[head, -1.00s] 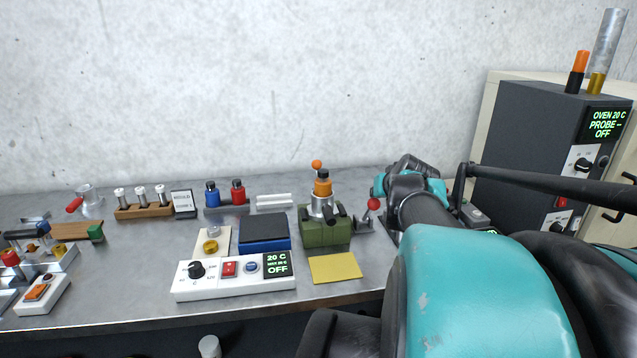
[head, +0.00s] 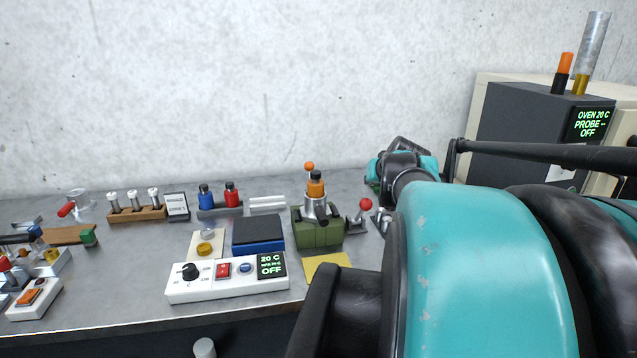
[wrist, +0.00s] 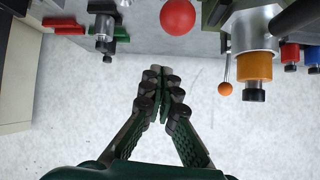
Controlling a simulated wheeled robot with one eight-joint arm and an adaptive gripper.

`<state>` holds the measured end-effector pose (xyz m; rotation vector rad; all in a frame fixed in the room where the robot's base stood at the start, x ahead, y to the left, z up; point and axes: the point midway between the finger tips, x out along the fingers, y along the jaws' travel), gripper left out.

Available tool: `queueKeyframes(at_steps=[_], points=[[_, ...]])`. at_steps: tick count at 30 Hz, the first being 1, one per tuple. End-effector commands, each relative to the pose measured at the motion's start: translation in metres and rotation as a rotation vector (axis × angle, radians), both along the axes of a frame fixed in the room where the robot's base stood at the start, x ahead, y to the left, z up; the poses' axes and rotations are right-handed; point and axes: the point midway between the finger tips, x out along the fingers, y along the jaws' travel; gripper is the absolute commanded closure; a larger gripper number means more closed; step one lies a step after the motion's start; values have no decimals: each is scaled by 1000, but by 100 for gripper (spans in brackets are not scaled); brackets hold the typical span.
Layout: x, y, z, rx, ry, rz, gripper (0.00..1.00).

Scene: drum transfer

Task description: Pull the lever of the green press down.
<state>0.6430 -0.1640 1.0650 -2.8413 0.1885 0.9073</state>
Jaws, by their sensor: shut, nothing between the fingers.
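The green press (head: 318,232) stands on the bench right of centre in the head view. It carries a metal cylinder with an orange, black-topped cap (head: 315,186), and a small orange ball (head: 309,166) shows behind it. A red ball knob (head: 366,205) stands on a small grey bracket just right of the press. I cannot tell for sure which part is the press lever. In the wrist view, my gripper (wrist: 160,76) is shut and empty. The red ball (wrist: 177,17) lies above its tips, and the orange cap (wrist: 255,66) is to the right, apart from the fingers.
A yellow pad (head: 326,268) lies in front of the press. A white control box (head: 225,283) reading OFF and a blue block (head: 258,247) are to its left. A dark oven (head: 520,140) stands at the right. My teal arm covers much of the right foreground.

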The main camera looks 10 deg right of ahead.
Motion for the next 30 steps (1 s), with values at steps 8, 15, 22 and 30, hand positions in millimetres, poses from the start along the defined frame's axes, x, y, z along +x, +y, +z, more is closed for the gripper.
queueKeyframes(at_steps=[8,15,22,30], points=[[-28,1,13,-1,-2,-2,100],[-57,3,27,1,-2,-4,100],[-75,5,35,0,-1,-1,100],[-79,5,38,0,-2,0,100]])
